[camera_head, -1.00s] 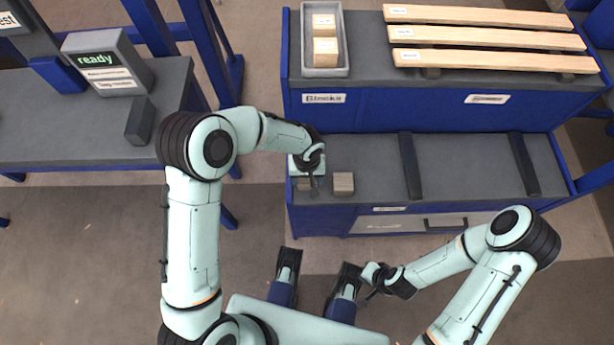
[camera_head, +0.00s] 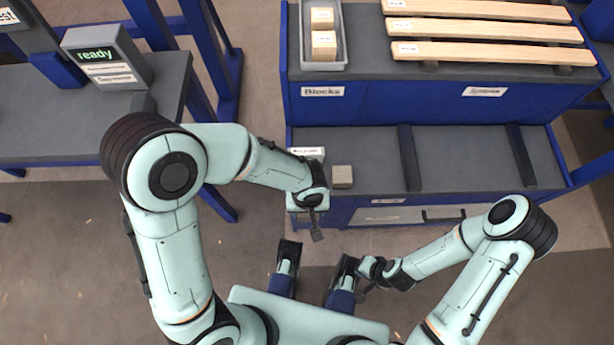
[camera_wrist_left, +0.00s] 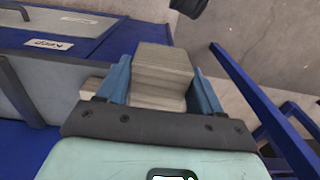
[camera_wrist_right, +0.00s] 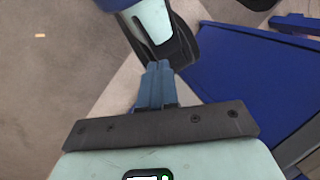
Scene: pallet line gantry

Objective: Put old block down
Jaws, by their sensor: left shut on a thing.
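My left gripper (camera_wrist_left: 160,92) is shut on a weathered grey-brown wooden block (camera_wrist_left: 165,62), which sits between its blue fingers. In the head view the left gripper (camera_head: 315,215) is at the front left edge of the lower bench shelf (camera_head: 375,150); its hand hides the held block there. Another grey-brown block (camera_head: 342,176) sits on that shelf, just right of the left hand and apart from it. My right gripper (camera_wrist_right: 156,85) has its fingers together, with nothing seen between them. In the head view it (camera_head: 362,285) is low, in front of the bench.
A grey tray (camera_head: 338,62) with two light blocks stands on the upper bench, above a "Blocks" label (camera_head: 322,91). Several pale planks (camera_head: 480,30) lie right of it. Dark bars (camera_head: 409,158) cross the lower shelf. A side table (camera_head: 80,120) with a "ready" box (camera_head: 107,58) stands left.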

